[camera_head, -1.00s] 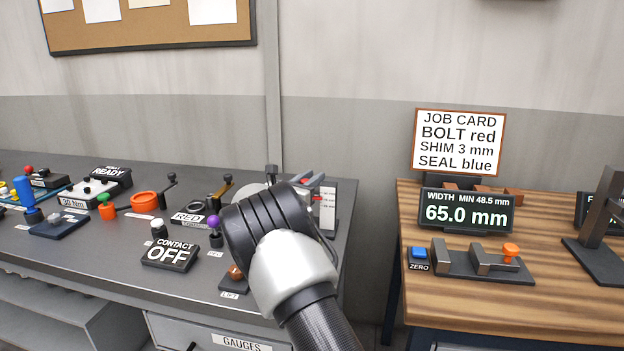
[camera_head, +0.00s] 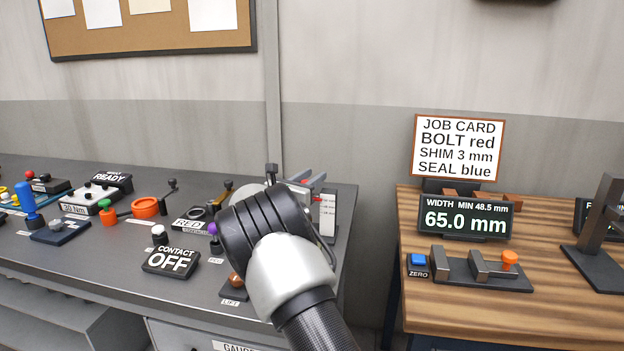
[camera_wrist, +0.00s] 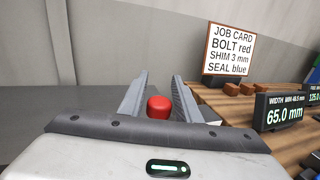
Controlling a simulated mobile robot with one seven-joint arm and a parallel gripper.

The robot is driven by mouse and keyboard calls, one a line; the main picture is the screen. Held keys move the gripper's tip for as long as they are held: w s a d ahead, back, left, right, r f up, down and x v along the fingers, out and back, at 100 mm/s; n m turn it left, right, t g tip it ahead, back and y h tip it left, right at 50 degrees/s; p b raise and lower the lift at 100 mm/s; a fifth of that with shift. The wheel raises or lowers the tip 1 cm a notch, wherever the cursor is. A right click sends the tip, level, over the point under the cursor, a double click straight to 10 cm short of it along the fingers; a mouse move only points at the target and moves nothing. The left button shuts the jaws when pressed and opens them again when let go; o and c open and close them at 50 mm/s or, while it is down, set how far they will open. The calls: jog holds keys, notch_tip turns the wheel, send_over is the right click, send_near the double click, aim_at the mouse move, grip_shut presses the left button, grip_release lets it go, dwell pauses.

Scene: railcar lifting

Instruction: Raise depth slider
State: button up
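A rounded red knob (camera_wrist: 159,107), seemingly the depth slider's, shows between my two grey fingers in the wrist view. My gripper (camera_wrist: 160,90) is open, with a finger on either side of the knob; I cannot tell whether either touches it. In the head view my gripper (camera_head: 309,181) reaches over the right end of the dark bench, near an upright white scale plate (camera_head: 328,205) with red markings. My wrist hides most of the slider there.
The dark bench (camera_head: 100,270) carries a "CONTACT OFF" display (camera_head: 171,261), an orange crank wheel (camera_head: 145,207) and a copper lift knob (camera_head: 236,280). A wooden table (camera_head: 440,310) on the right holds a job card (camera_head: 456,148) and a width display reading 65.0 mm (camera_head: 466,216).

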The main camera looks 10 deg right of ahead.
jog(key=p+v, duration=0.1)
jog(key=v, duration=1.6)
jog(key=shift+a, duration=0.2)
jog(key=shift+s, duration=0.15)
jog(key=s+d+r+m+g+y, duration=0.2)
jog(key=s+d+m+g, duration=0.7)
jog(key=s+d+m, duration=0.6)
jog(key=s+a+m+y, duration=0.2)
jog(key=s+m+y, duration=0.15)
jog(key=s, duration=0.55)
jog(key=s+a+m+t+y, duration=0.1)
jog(key=s+a+m+y, duration=0.15)
jog(key=s+m, duration=0.45)
jog(key=s+a+m+y, duration=0.2)
jog(key=s+m+y, duration=0.15)
jog(key=s, duration=0.75)
notch_tip(320, 180, up, 18)
jog(key=n+p, duration=0.1)
jog(key=p, duration=1.7)
jog(key=shift+w+d, duration=0.2)
